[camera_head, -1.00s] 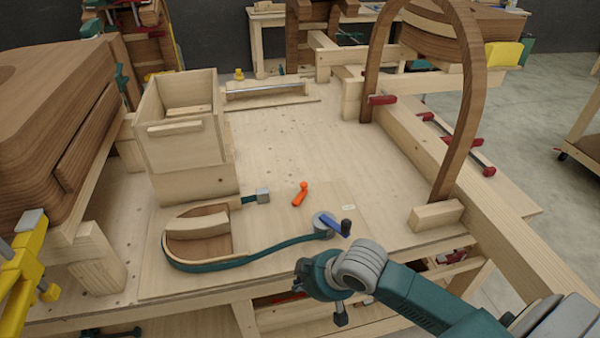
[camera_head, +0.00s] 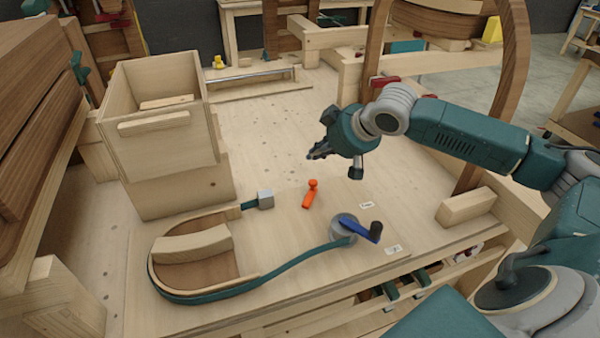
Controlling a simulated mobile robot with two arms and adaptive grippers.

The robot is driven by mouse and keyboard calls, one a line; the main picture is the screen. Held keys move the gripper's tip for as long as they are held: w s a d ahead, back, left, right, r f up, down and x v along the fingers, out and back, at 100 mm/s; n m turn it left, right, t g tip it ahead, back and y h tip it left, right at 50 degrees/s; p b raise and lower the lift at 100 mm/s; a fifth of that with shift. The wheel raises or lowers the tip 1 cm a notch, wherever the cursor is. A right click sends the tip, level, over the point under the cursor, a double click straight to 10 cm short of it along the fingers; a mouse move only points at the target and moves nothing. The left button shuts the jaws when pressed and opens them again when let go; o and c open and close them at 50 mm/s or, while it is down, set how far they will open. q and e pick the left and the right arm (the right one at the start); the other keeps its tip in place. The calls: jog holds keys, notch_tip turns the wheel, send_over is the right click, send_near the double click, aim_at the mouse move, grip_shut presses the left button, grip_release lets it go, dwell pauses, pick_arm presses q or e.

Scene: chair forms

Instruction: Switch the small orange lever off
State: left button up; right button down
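The small orange lever (camera_head: 310,194) sits on the wooden workbench (camera_head: 262,140), near its middle, with its round knob end toward the back. My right gripper (camera_head: 315,153) is in the air above and behind the lever in the picture, apart from it. Its dark fingers point left and are small in view; I cannot tell whether they are open or shut. Nothing shows held in it. My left gripper is not in view.
A curved form with a teal strap (camera_head: 265,279) and a blue-handled crank (camera_head: 362,229) lie in front of the lever. A wooden box (camera_head: 165,125) stands at left. A tall wooden arch (camera_head: 508,100) and a wood block (camera_head: 466,206) are at right.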

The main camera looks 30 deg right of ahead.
aim_at(310, 193)
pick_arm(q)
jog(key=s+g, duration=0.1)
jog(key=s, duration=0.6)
pick_arm(e)
jog(key=p+x, duration=0.2)
jog(key=x, duration=0.7)
jog(key=shift+p, duration=0.35)
jog(key=shift+w+f, duration=0.2)
jog(key=shift+f, duration=0.15)
jog(key=s, duration=0.1)
jog(key=s+p, duration=0.1)
jog(key=s, duration=0.1)
jog(key=shift+s+d+f+p, duration=0.15)
jog(key=shift+s+d+p, duration=0.1)
jog(key=shift+p, duration=0.1)
jog(key=shift+s, duration=0.3)
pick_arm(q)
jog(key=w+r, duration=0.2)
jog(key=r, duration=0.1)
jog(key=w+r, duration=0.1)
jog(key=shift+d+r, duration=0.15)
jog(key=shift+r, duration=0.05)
pick_arm(e)
jog(key=shift+f, duration=0.15)
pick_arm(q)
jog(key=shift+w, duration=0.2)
pick_arm(e)
jog(key=shift+w, duration=0.15)
